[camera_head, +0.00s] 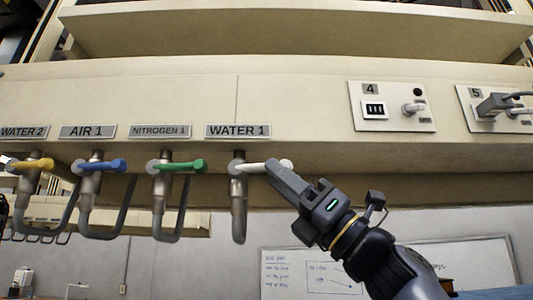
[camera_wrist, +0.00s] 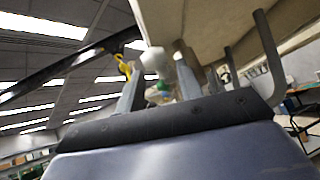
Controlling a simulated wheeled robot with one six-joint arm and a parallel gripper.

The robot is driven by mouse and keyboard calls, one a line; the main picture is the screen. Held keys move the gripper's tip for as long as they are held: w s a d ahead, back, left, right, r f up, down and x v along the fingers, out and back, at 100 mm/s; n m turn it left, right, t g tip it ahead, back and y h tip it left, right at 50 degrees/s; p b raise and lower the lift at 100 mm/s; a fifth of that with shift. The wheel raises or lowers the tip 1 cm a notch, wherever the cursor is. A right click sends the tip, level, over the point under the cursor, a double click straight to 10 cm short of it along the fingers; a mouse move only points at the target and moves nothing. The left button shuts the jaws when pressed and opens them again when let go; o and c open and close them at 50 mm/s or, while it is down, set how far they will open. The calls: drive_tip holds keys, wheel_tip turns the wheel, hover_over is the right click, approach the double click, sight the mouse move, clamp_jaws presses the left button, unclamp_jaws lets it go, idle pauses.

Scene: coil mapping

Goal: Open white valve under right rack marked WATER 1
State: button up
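The white valve handle (camera_head: 260,167) sits below the label WATER 1 (camera_head: 237,131) on the rack's front edge. It points to the right, roughly level, across its vertical metal pipe (camera_head: 238,195). My gripper (camera_head: 279,172) reaches up from the lower right, with its fingers at the handle's outer end. In the wrist view, the fingers of my gripper (camera_wrist: 158,80) stand apart, with the white handle's rounded end (camera_wrist: 154,61) between their tips. I cannot tell whether the fingers press on it.
Green NITROGEN 1 (camera_head: 188,166), blue AIR 1 (camera_head: 103,166) and yellow WATER 2 (camera_head: 35,164) handles lie in a row to the left. Socket panels 4 (camera_head: 390,92) and 5 (camera_head: 480,96) are at upper right. A whiteboard (camera_head: 460,262) hangs behind my arm.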

sight(260, 168)
drive_tip(key=shift+p+x, duration=0.65)
drive_tip(key=shift+x, duration=1.15)
drive_tip(key=shift+c, duration=0.3)
clamp_jaws()
